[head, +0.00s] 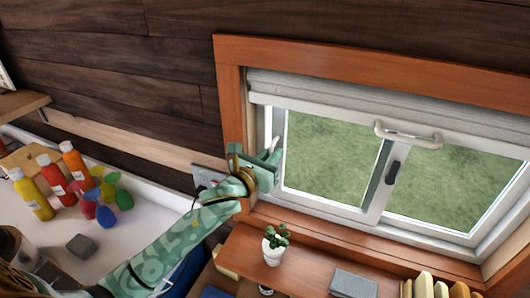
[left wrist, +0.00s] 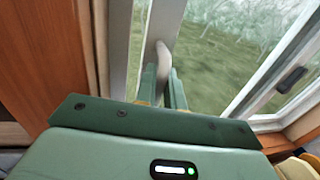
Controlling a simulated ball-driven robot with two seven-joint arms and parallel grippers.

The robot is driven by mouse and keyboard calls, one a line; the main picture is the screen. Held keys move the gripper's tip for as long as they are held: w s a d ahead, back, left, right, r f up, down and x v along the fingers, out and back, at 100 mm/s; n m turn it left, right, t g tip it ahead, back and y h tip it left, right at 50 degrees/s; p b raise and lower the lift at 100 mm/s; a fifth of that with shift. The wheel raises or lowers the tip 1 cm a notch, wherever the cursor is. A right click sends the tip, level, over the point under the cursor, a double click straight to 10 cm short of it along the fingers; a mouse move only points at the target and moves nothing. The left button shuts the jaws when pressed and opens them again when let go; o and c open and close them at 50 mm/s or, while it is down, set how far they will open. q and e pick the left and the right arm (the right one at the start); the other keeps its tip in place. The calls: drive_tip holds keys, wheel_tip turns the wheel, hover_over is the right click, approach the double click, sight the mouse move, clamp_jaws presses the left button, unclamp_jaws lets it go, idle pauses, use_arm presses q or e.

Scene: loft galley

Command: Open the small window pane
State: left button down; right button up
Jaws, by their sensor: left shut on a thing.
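The small window pane (head: 325,155) is the left part of a white-framed window with grass behind it. Its pale handle (left wrist: 163,62) stands on the white upright at the pane's left edge; its tip also shows in the head view (head: 273,146). My left gripper (head: 268,160) is at that edge, its fingers (left wrist: 164,92) shut around the handle. In the left wrist view a narrow strip of green shows between the upright and the frame at left. The green gripper body hides the handle's lower part. My right gripper is not in view.
A white blind (head: 330,98) with a pale pull handle (head: 408,135) hangs above. A black latch (head: 393,172) is on the middle upright. Bottles (head: 52,175) are on the left counter.

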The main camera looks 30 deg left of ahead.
sight(357, 166)
use_arm(q)
drive_tip(key=d, duration=1.3)
drive_tip(key=w+d+p, duration=0.1)
drive_tip(key=d, duration=0.5)
drive_tip(key=shift+d, duration=0.4)
drive_tip(key=shift+f, duration=0.1)
drive_tip(key=c, duration=1.6)
unclamp_jaws()
drive_tip(key=shift+w, duration=0.1)
drive_tip(key=s, duration=0.5)
drive_tip(key=s+a, duration=0.1)
drive_tip(key=s, duration=0.4)
drive_tip(key=s+a, duration=0.1)
drive_tip(key=s, duration=0.5)
drive_tip(key=shift+s+a, duration=0.1)
drive_tip(key=shift+a, duration=0.05)
